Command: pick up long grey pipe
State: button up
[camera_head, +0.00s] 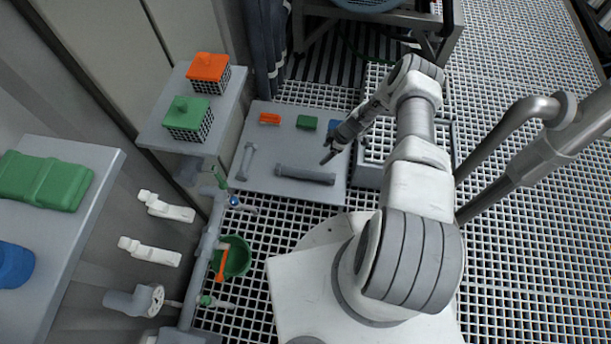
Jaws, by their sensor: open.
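The long grey pipe (305,174) lies on a low grey platform (265,186), near its front edge and running roughly left to right. A shorter, thinner grey pipe (246,161) lies to its left. My gripper (326,158) is small and dark in this view, at the end of my white arm. It is open and shows just above and beyond the right end of the long pipe in the picture. Nothing shows between its fingers. Its height above the platform is hard to tell.
Orange (269,118), green (307,122) and blue (335,126) pieces lie along the platform's back. Two shelves stand at the left, one with an orange-topped basket (209,67) and a green-topped basket (188,112). Wall pipes and a green bowl (237,256) are at lower left.

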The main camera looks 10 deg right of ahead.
jog(key=b, duration=0.6)
send_over(307, 172)
jog(key=s+d, duration=0.1)
jog(key=d, duration=0.1)
notch_tip(307, 172, down, 13)
jog(key=shift+s+d+r, duration=0.1)
jog(key=shift+d+r, duration=0.05)
jog(key=shift+r, duration=0.05)
jog(key=shift+w+b+x, duration=0.15)
jog(key=shift+b+x, duration=0.7)
jog(key=shift+x, duration=0.6)
jog(key=shift+w+b+x, duration=0.1)
jog(key=shift+b+x, duration=0.75)
jog(key=shift+x, duration=0.55)
jog(key=shift+r, duration=0.15)
grip_shut()
